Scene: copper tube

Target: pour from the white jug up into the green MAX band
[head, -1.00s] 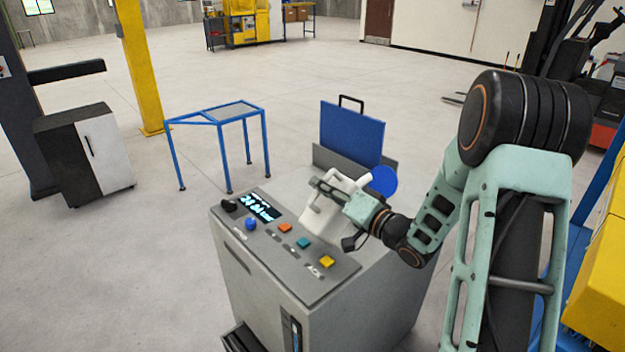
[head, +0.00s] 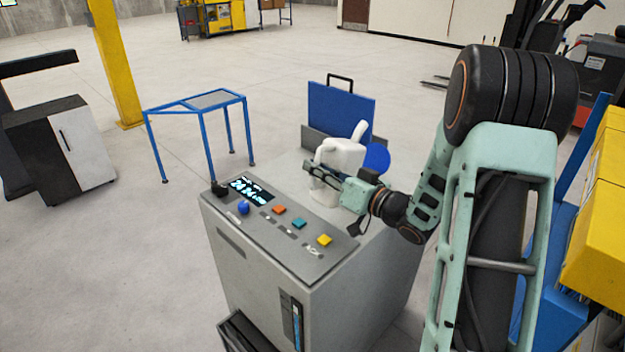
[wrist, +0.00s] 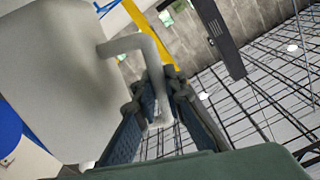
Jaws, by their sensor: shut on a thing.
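The white jug (head: 344,155) is above the top of the grey machine (head: 305,285), with its body close to upright and its spout pointing up to the right. It fills the left of the wrist view (wrist: 60,80). My gripper (head: 318,174) is shut on the jug's handle (wrist: 153,75). I cannot make out the green MAX band. The filler opening is hidden behind the jug and my gripper.
The machine's panel has a lit display (head: 252,190) and several coloured knobs and buttons. A blue-framed table (head: 215,99) and a cabinet (head: 65,150) are to the left, with open floor between.

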